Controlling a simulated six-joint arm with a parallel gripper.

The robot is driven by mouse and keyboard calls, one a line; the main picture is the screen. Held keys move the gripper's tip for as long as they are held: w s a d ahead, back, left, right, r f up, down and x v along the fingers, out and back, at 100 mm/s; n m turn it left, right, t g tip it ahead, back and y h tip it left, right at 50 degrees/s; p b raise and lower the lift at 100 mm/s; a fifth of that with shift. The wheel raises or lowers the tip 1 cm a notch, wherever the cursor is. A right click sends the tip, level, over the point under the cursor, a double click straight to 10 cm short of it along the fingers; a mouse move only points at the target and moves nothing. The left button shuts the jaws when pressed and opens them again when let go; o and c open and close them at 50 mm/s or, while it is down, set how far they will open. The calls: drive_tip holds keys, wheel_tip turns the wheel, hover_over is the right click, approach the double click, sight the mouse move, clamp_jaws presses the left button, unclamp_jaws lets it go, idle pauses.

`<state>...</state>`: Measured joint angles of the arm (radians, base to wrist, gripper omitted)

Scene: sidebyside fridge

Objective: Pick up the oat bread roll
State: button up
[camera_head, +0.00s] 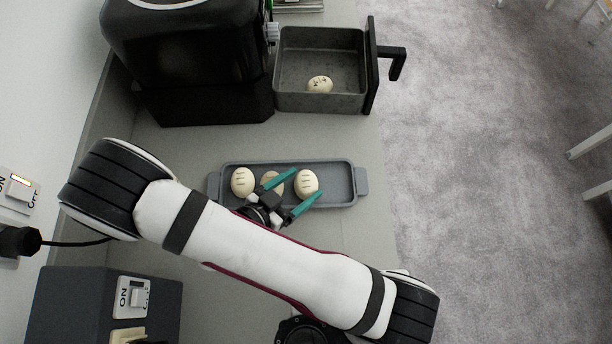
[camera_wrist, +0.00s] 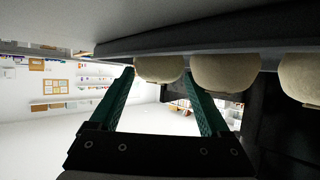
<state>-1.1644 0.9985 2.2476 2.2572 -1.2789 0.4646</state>
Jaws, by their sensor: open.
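Three pale bread rolls lie in a row in a grey tray (camera_head: 341,168): a left roll (camera_head: 242,181) with score marks, a middle roll (camera_head: 273,184) partly hidden by my gripper, and a scored right roll (camera_head: 307,181). I cannot tell which one is the oat roll. My gripper (camera_head: 306,183) has teal fingers, open, one tip on either side of the right roll in the head view. In the wrist view a roll (camera_wrist: 159,68) shows between the tips of my gripper (camera_wrist: 158,76); contact is not clear. Two more rolls (camera_wrist: 225,73) sit to its right.
A black air fryer (camera_head: 190,50) stands behind, its grey drawer (camera_head: 290,100) pulled open with another marked roll (camera_head: 320,84) inside. The drawer handle (camera_head: 396,62) juts right. A dark box with a switch (camera_head: 132,298) is at the lower left.

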drive_tip(key=shift+w+d+f, duration=0.15)
drive_tip(key=shift+w+d, duration=0.1)
drive_tip(key=c, duration=1)
